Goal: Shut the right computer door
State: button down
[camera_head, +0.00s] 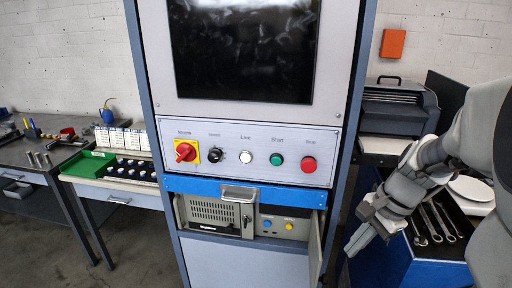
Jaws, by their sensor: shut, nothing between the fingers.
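The right computer door (316,249) is a narrow grey panel at the lower right of the control cabinet. It stands open, swung outward and seen nearly edge-on. My gripper (351,248) is at the right, pointing down and left. It is shut and empty, and appears in the picture just right of the open door, with a gap between them.
A blue drawer front with a metal handle (239,195) is above the bay. The button panel (246,155) and dark screen (242,50) are higher. A bench with wrenches (435,222) and a printer-like machine (396,107) stand at right. Workbenches with a green bin (88,163) are at left.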

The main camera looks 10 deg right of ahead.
jog(key=w+d+f+m+y, duration=0.1)
jog(key=w+d+f+m, duration=0.1)
jog(key=d+f+m, duration=0.45)
jog(key=a+x, duration=0.2)
jog(key=x, duration=0.9)
jog(key=shift+r+b, duration=0.3)
jog(key=shift+b, duration=0.15)
jog(key=shift+a, duration=0.15)
